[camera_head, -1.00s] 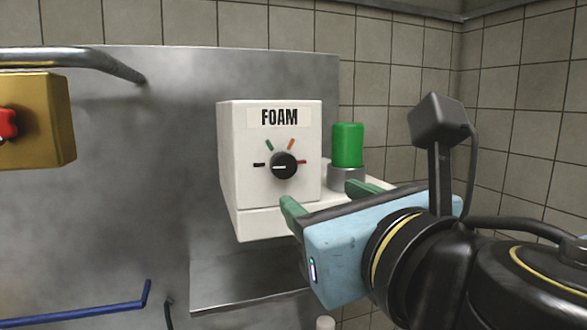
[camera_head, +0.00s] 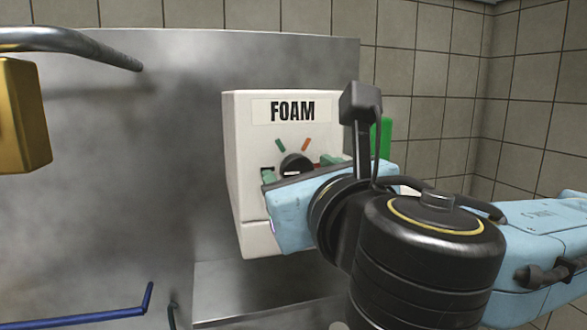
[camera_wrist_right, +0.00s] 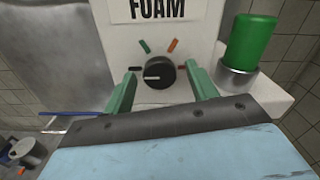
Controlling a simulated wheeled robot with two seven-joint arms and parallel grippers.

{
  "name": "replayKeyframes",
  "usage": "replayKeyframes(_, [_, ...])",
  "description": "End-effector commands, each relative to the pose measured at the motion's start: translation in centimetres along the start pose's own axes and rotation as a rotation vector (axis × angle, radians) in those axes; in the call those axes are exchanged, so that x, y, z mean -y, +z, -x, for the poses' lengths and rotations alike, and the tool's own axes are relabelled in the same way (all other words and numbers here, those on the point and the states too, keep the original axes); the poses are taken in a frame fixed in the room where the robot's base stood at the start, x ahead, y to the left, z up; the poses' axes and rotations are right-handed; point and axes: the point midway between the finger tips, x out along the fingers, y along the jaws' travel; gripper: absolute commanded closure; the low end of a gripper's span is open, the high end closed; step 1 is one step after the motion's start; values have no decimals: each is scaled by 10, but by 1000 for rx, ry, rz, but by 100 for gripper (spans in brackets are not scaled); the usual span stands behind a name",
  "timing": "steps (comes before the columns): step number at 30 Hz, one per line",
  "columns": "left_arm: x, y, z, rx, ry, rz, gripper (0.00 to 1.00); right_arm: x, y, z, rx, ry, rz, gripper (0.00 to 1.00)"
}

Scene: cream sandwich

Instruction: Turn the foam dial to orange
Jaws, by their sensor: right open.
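The white foam box (camera_head: 243,170) with its FOAM label is on the metal panel. Its black dial (camera_head: 296,163) shows above my right gripper; in the right wrist view the dial (camera_wrist_right: 158,73) has a white pointer line lying roughly level, toward the black mark at left. Green, orange and red marks also sit around it; the orange mark (camera_wrist_right: 174,45) is at upper right. My right gripper (camera_wrist_right: 162,88) is open, its green fingers on either side of the dial, with gaps to it. In the head view the gripper (camera_head: 298,170) covers the dial's lower part. My left gripper is not in view.
A green button (camera_wrist_right: 250,42) on a grey collar stands right of the dial, close to the right finger. A yellow box (camera_head: 22,115) and metal rail (camera_head: 75,42) are at the left. A blue bar (camera_head: 90,317) is low at left.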

Motion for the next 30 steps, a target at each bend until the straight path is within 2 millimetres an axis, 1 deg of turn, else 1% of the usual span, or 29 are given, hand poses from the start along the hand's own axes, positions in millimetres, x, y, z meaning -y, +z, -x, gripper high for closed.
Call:
replayKeyframes(8, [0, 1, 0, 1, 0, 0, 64, 0, 0, -1, -1, -1, 0, 43])
replayKeyframes(11, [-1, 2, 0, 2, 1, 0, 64, 0, 0, -1, -1, 0, 0, 54])
replayKeyframes(18, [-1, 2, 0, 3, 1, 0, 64, 0, 0, -1, -1, 0, -1, 86])
replayKeyframes(19, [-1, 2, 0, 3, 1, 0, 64, 0, 0, -1, -1, 0, -1, 87])
replayKeyframes(25, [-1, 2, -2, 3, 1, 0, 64, 0, -1, -1, -1, 0, -17, 87])
replayKeyframes(30, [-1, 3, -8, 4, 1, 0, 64, 0, -2, -1, -2, 0, -75, 87])
